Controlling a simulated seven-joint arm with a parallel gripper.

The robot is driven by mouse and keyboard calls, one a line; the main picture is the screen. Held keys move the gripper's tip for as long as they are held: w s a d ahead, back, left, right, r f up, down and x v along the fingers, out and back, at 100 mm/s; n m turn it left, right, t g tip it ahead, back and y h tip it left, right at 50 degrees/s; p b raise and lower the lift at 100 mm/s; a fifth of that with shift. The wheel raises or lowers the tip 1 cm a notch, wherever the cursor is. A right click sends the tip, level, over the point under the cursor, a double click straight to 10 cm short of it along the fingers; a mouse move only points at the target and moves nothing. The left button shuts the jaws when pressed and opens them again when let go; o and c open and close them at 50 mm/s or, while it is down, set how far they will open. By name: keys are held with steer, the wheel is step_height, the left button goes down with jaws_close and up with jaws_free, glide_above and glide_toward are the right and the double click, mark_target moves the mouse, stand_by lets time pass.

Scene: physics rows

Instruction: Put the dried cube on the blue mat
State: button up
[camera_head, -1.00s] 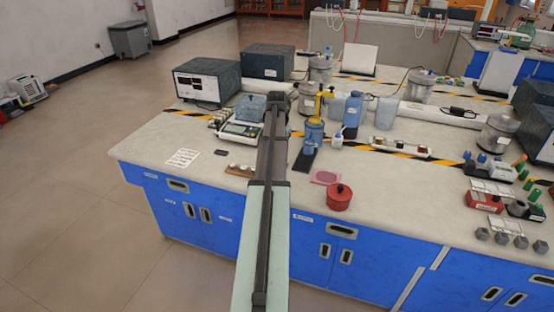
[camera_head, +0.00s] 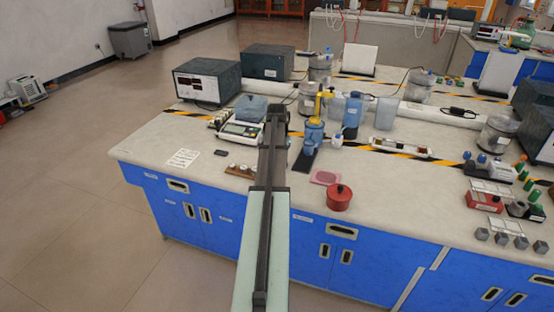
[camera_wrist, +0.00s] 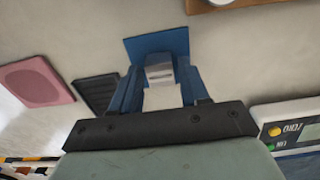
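A pale grey-white cube (camera_wrist: 160,74) sits between the two blue fingers of my gripper (camera_wrist: 158,84) in the wrist view. The fingers lie close against its two sides, so the gripper appears shut on it. The dark blue mat (camera_wrist: 148,46) shows just beyond the fingertips and partly behind the cube. I cannot tell whether the cube touches the mat. In the head view my arm hides the cube, the blue mat and the fingers.
A pink mat (camera_wrist: 36,81) and a black mat (camera_wrist: 97,92) lie to the left in the wrist view. A balance (camera_wrist: 292,128) stands at the right. A wooden rack (camera_head: 242,169) and a red pot (camera_head: 339,198) are on the bench.

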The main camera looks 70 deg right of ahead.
steer(key=shift+o, duration=1)
steer(key=shift+r, duration=0.1)
step_height(320, 180, up, 12)
stand_by(0.4)
